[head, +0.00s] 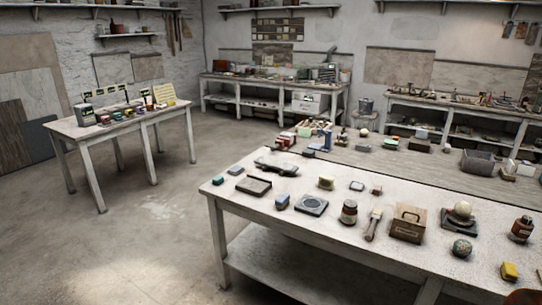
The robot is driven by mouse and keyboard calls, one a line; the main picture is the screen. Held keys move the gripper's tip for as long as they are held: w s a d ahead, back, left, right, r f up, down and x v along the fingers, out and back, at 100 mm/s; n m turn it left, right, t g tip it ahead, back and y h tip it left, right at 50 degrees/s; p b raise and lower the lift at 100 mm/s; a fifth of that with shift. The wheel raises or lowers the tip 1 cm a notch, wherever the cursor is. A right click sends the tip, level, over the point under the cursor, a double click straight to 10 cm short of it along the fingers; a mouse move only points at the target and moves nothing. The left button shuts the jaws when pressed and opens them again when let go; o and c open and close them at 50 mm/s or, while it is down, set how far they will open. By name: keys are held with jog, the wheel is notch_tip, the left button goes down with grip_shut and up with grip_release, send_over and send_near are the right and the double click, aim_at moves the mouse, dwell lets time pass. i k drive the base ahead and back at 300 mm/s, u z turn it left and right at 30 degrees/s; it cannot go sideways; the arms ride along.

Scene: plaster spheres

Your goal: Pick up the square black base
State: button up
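A dark square base (449,224) lies on the near white table, right of the middle, with a pale plaster sphere (463,209) resting on it. A dark, flat square tray-like piece (254,186) lies near the table's left end. A grey square plate with a round disc on it (311,205) lies to its right. I cannot tell for sure from this view which of these is the black base; the one under the sphere looks dark and square.
A jar (348,212) and brush (373,225) lie further left. Open floor (150,235) lies left.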

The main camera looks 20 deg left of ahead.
aim_at(307, 152)
jog(key=u, duration=1.8)
jog(key=i, duration=6.15)
jog(key=z, duration=3.4)
jog(key=i, duration=1.6)
jog(key=z, duration=0.05)
